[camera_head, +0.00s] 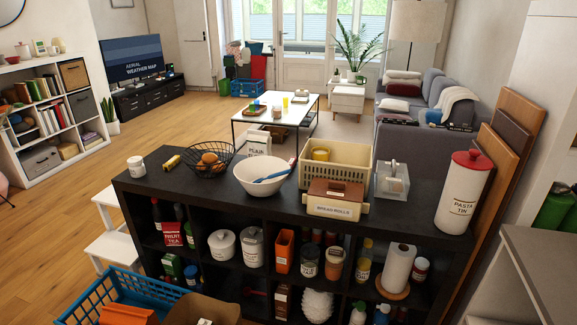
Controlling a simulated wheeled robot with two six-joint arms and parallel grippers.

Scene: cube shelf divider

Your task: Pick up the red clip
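I cannot make out a red clip for certain. A small, thin red thing (255,292) lies in a dim lower compartment of the black cube shelf (180,186); it is too small and dark to tell what it is. Neither of my grippers is in view.
The shelf top also carries a wire basket (209,160), a cream crate (337,178), a bread box (336,200) and a red-lidded pasta tin (463,193). A blue crate (125,300) stands at the front left. Tall boards (515,95) lean at the right.

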